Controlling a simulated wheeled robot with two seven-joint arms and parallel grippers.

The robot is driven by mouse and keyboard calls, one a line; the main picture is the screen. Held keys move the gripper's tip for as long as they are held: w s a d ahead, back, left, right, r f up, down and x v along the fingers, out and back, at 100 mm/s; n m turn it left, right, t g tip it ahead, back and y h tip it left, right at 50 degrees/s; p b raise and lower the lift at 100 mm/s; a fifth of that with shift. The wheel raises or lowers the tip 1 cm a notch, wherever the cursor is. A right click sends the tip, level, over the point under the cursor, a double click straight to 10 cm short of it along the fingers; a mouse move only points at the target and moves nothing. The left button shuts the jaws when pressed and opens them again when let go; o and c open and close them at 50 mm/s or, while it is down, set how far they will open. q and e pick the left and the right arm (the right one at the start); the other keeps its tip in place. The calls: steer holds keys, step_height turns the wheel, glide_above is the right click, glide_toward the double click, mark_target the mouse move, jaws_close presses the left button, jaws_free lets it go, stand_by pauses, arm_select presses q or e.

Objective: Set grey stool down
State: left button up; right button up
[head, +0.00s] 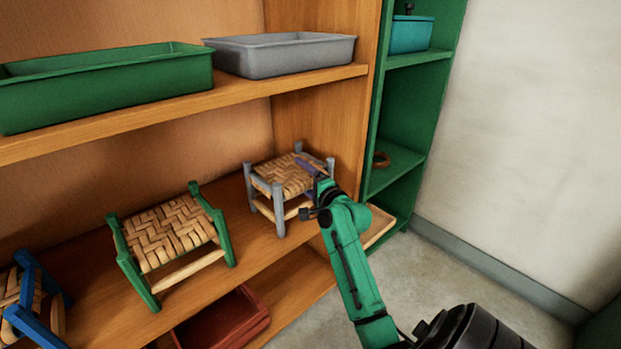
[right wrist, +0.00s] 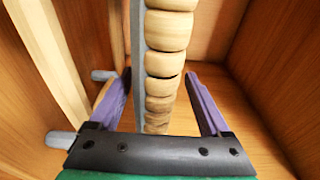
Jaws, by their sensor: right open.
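The grey stool (head: 285,178), with grey legs and a woven tan seat, stands upright on the wooden shelf below the trays. My right gripper (head: 311,168) reaches its right side from the front. In the right wrist view, the stool's woven edge and grey rail (right wrist: 163,60) run between the two purple fingers of my right gripper (right wrist: 158,78). The fingers are apart, one on each side of the edge, with a gap visible on the right. My left gripper is not in view.
A green stool (head: 170,240) and a blue stool (head: 30,305) stand to the left on the same shelf (head: 215,285). Green (head: 110,85) and grey (head: 285,55) trays sit above. A red tray (head: 225,318) is below. A green shelf unit (head: 410,160) stands at right.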

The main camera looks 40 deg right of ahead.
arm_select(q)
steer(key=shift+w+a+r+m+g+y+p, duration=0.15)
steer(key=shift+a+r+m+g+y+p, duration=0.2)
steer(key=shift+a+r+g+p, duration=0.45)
arm_select(e)
steer(key=s+a, duration=0.2)
steer(key=s, duration=0.9)
steer(key=shift+s, duration=0.2)
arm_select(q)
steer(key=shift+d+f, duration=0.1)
